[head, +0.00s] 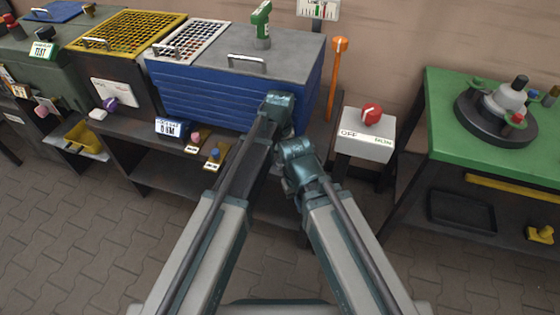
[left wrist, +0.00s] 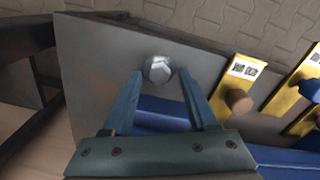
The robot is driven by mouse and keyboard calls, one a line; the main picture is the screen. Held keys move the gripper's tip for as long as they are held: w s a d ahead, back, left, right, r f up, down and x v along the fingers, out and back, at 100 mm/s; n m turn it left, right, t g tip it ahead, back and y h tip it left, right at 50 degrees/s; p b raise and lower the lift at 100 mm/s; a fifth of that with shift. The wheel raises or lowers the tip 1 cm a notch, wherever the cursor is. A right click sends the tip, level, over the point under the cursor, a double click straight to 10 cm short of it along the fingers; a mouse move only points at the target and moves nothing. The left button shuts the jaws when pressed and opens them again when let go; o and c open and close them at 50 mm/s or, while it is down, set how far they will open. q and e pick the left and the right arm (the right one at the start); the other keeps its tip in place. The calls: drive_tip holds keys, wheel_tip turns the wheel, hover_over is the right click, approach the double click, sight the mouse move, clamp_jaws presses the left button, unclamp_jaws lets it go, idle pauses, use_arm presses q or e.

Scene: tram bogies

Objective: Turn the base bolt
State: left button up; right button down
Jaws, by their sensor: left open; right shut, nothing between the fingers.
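The base bolt (left wrist: 158,69) is a silver hex head on a grey panel (left wrist: 95,60) in the left wrist view. My left gripper (left wrist: 160,73) is open, with one finger on each side of the bolt head. The fingers look apart from the bolt; the depth between them is hard to tell. In the head view the bolt is hidden, and my left arm's end is by the right front of the blue box (head: 200,95). My right gripper (head: 288,172) is shut and empty, below and right of it, in front of the bench.
Yellow-plated knobs (left wrist: 240,88) sit right of the bolt. A grey box with a red rotary switch (head: 371,114) and an orange lever (head: 337,75) stand to the right. A green table (head: 450,110) is farther right. Paved floor (head: 70,225) is clear at left.

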use_arm(q)
clamp_jaws()
idle(0.5)
drive_tip(key=m, duration=0.6)
drive_tip(key=shift+m, duration=0.4)
drive_tip(key=m, duration=0.6)
drive_tip(key=shift+s+d+m, duration=0.1)
drive_tip(key=shift+m, duration=0.2)
